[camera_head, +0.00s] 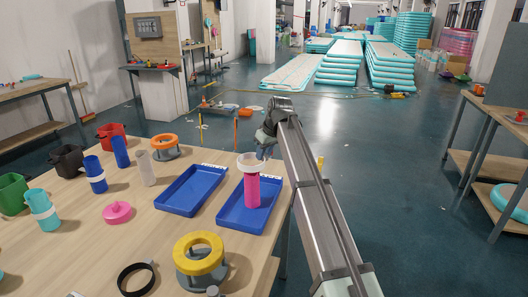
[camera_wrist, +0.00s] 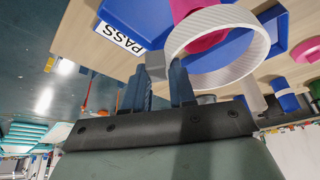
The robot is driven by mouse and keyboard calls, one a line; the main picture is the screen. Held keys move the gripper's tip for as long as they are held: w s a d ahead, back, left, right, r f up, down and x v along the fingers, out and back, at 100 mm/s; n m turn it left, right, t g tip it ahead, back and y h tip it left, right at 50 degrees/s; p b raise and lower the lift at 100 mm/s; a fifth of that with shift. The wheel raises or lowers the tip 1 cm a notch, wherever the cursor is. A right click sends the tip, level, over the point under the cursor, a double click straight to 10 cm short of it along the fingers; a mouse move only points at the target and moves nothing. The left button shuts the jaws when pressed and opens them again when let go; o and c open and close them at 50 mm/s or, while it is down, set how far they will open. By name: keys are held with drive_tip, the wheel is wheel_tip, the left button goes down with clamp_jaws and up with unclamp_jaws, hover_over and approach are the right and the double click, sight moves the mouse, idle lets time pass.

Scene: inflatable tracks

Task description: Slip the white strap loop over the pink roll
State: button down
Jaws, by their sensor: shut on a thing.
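The pink roll (camera_head: 252,191) stands upright in the right-hand blue tray (camera_head: 232,216). In the wrist view, part of the pink roll (camera_wrist: 186,9) shows beyond the strap loop, and pink also shows through its opening. The white strap loop (camera_head: 248,166) is at the roll's top end. It also shows in the wrist view (camera_wrist: 243,72), large and round. I cannot tell whether it is around the roll's top or just above it. My gripper (camera_head: 265,150) is above the tray, shut on the loop's edge; its fingertips also show in the wrist view (camera_wrist: 168,72).
A second blue tray (camera_head: 178,206) lies to the left. A yellow ring on a grey base (camera_head: 200,252), a black ring (camera_head: 135,279), a pink lidded piece (camera_head: 117,213) and several cups and rolls stand on the wooden table (camera_head: 92,240).

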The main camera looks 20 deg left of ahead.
drive_tip(key=shift+f, duration=0.25)
drive_tip(key=c, duration=0.9)
unclamp_jaws()
drive_tip(key=shift+o, duration=0.3)
drive_tip(key=shift+s+f, duration=0.1)
drive_tip(key=shift+s+f, duration=0.1)
drive_tip(key=shift+w+r, duration=0.15)
drive_tip(key=shift+r, duration=1.05)
drive_tip(key=shift+w+r, duration=0.1)
drive_tip(key=shift+r, duration=1.1)
wheel_tip(320, 180, up, 10)
drive_tip(key=shift+f, duration=0.2)
